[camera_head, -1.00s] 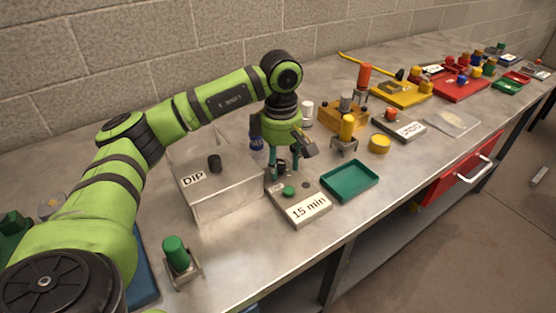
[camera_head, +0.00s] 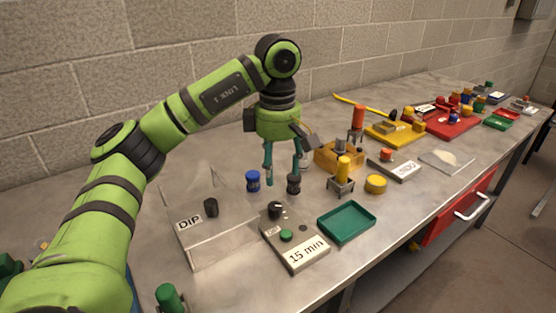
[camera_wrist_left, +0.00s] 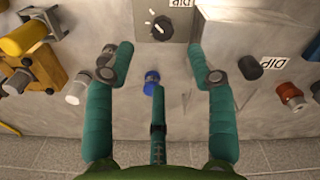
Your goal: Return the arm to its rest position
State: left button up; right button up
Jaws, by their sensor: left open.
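My left arm comes in from the left in the head view. Its green gripper, with teal fingers (camera_head: 285,176), hangs above the bench behind the 15 min timer box (camera_head: 295,243). In the left wrist view the fingers (camera_wrist_left: 160,72) are spread wide with nothing held between them. A blue-capped item (camera_wrist_left: 151,83) shows between the fingers there, below them on the bench; it is the blue item (camera_head: 253,181) left of the fingers in the head view. My right gripper is not in view.
The clear DIP box (camera_head: 215,232) stands left of the timer. A green tray (camera_head: 346,223) lies to its right. A yellow cylinder on a stand (camera_head: 342,174), a yellow lid (camera_head: 376,184) and an orange block (camera_head: 335,158) stand further right. A brick wall (camera_head: 90,80) runs behind the bench.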

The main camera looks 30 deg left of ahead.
pick_arm(q)
jog(key=shift+r, duration=0.55)
